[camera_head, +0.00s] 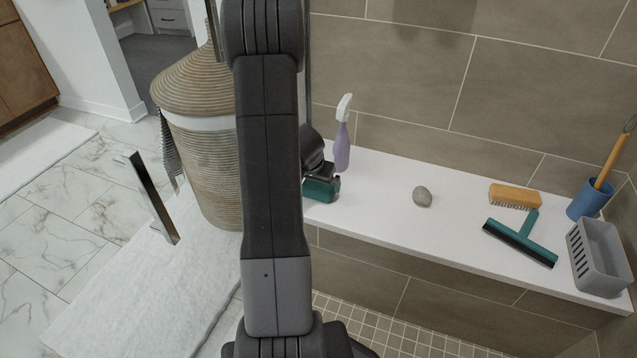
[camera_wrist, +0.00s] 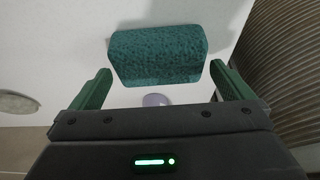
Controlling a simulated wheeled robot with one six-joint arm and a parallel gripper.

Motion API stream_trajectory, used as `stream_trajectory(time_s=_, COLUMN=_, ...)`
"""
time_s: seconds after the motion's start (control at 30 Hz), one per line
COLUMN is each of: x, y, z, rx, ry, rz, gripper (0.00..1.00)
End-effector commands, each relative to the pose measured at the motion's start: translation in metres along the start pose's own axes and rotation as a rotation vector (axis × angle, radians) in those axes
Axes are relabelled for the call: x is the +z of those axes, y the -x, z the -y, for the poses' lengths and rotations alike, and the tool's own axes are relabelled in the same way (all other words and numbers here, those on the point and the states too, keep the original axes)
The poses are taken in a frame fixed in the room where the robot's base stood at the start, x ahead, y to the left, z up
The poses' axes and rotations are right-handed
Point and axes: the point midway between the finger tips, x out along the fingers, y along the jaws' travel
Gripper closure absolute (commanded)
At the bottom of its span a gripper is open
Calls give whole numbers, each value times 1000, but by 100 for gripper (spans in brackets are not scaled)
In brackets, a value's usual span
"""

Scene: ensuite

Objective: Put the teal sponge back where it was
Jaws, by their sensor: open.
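The teal sponge (camera_wrist: 158,55) lies on the white bench ledge, in front of my gripper in the wrist view. In the head view a teal block that looks like it (camera_head: 321,190) sits at the left part of the ledge, partly hidden by my arm. My gripper (camera_wrist: 160,88) is open, with one green-padded finger at each side of the sponge's near edge. I cannot tell whether either finger touches it. In the head view my gripper (camera_head: 316,168) is mostly hidden behind my arm, right above the sponge.
A purple spray bottle (camera_head: 342,140) stands close behind the sponge, by the tiled wall. A wicker basket (camera_head: 205,150) stands left. Along the ledge are a stone (camera_head: 422,196), brush (camera_head: 514,196), squeegee (camera_head: 522,240), blue cup (camera_head: 588,200) and grey caddy (camera_head: 598,258). The ledge around the stone is clear.

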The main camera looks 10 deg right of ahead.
Motion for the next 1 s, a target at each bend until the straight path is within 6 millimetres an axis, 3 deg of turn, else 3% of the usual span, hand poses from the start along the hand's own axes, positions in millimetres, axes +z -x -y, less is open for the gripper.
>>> stream_trajectory(time_s=0.03, x=-2, y=18, z=1, rx=-1, ry=0, rz=-2, gripper=0)
stream_trajectory(time_s=0.2, x=-2, y=56, z=0, rx=-1, ry=0, rz=-2, gripper=0)
stream_trajectory(time_s=0.4, x=-1, y=87, z=0, rx=0, ry=-1, rz=-1, gripper=0)
stream_trajectory(time_s=0.6, x=0, y=98, z=0, rx=1, ry=0, rz=1, gripper=0)
stream_trajectory(time_s=1.0, x=0, y=98, z=0, rx=1, ry=0, rz=1, gripper=0)
